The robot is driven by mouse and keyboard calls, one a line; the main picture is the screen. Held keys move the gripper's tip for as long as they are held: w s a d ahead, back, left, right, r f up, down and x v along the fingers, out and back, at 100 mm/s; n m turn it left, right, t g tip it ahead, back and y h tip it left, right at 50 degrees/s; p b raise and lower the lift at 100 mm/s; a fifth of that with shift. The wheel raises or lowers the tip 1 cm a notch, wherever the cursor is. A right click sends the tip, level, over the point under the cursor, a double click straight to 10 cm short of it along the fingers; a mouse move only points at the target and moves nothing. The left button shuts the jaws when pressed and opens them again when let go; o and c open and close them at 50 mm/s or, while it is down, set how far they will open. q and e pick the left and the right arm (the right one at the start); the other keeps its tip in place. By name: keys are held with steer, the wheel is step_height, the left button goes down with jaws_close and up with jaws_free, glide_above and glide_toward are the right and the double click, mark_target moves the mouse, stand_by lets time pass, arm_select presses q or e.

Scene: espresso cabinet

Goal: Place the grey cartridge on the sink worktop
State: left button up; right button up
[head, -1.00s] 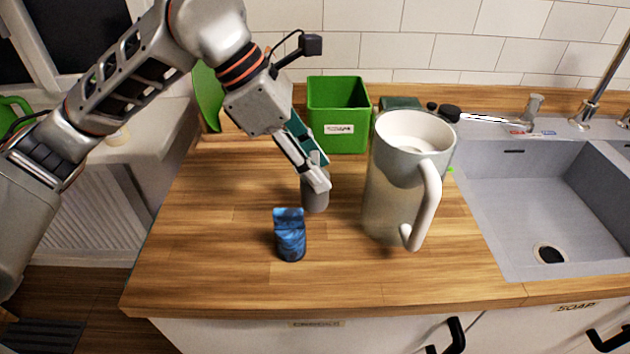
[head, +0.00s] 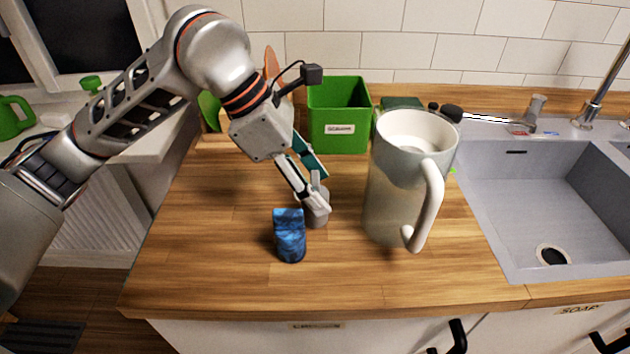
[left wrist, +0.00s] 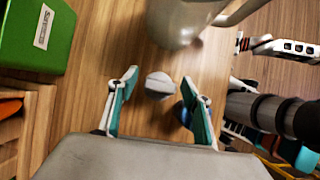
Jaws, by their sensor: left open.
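The grey cartridge (head: 317,217) is on the wooden worktop (head: 220,265), in front of the green box. In the left wrist view the cartridge (left wrist: 160,86) lies between the two fingertips, with a gap on each side. My left gripper (head: 314,200) reaches down around it, fingers spread, and partly hides it in the head view. The sink (head: 525,205) is to the right of the worktop. My right gripper is not in the head view.
A blue patterned cartridge (head: 290,238) stands close in front, partly behind a finger in the wrist view. A large jug (head: 390,195) stands close on the right. A green box (head: 338,115) is behind. The worktop's front left is clear.

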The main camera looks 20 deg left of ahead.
arm_select(q)
steer(key=p+v, duration=0.1)
steer(key=v, duration=1.1)
steer(key=shift+r, duration=0.15)
